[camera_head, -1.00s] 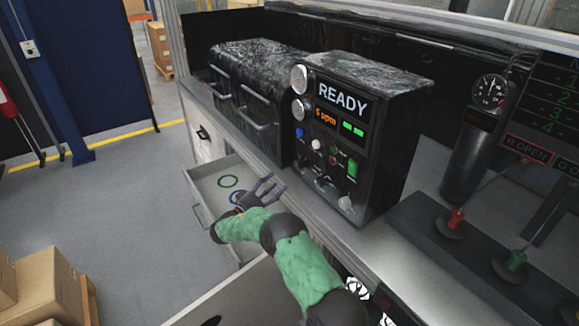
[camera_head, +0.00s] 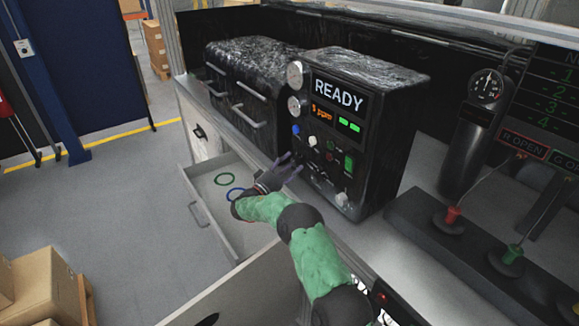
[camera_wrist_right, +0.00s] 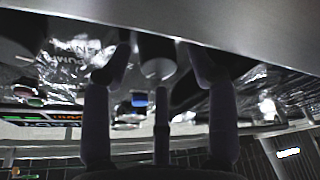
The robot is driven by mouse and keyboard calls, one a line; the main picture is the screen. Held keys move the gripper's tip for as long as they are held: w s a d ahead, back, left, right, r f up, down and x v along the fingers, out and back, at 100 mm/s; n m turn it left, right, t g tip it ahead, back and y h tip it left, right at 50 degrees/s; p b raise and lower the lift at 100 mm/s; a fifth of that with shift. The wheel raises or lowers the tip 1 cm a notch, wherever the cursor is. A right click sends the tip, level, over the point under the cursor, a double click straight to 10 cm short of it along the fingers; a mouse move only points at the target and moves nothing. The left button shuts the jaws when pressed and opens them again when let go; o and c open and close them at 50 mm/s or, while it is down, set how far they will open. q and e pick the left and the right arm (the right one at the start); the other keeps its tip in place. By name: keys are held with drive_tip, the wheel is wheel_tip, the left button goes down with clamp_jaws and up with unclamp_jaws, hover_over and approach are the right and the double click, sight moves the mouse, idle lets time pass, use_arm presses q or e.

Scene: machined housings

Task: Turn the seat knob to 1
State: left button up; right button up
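A black control box (camera_head: 395,135) with a READY display (camera_head: 339,96) stands on the bench. Its front has a blue knob (camera_head: 295,129), a white knob (camera_head: 313,141), a green switch (camera_head: 349,163) and silver knobs (camera_head: 342,199) low down. I cannot read which one is the seat knob. My right gripper (camera_head: 287,166) is open at the lower left of this front. In the wrist view the fingers (camera_wrist_right: 160,75) stand apart, with a grey cylindrical part (camera_wrist_right: 157,52) beyond them; I cannot tell whether they touch it. My left gripper is not in view.
A black case with handles (camera_head: 250,85) stands left of the box. Red and green levers (camera_head: 453,214) and a gauge (camera_head: 487,87) are at the right.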

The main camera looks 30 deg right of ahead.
drive_tip(key=c, duration=1.1)
drive_tip(key=shift+r, duration=0.1)
drive_tip(key=shift+n, duration=0.3)
drive_tip(key=n, duration=0.2)
drive_tip(key=n+y+b, duration=0.1)
drive_tip(key=n, duration=0.1)
drive_tip(key=n+t, duration=0.1)
drive_tip(key=n, duration=0.1)
drive_tip(key=shift+s+r+y, duration=0.1)
drive_tip(key=shift+r+y, duration=0.15)
drive_tip(key=shift+y, duration=0.15)
drive_tip(key=n+y, duration=0.1)
drive_tip(key=n, duration=0.3)
drive_tip(key=shift+r, duration=0.15)
drive_tip(key=shift+n+y+p, duration=0.4)
drive_tip(key=shift+n+y, duration=0.1)
drive_tip(key=shift+n, duration=0.5)
drive_tip(key=shift+a+n, duration=0.1)
drive_tip(key=shift+n, duration=0.2)
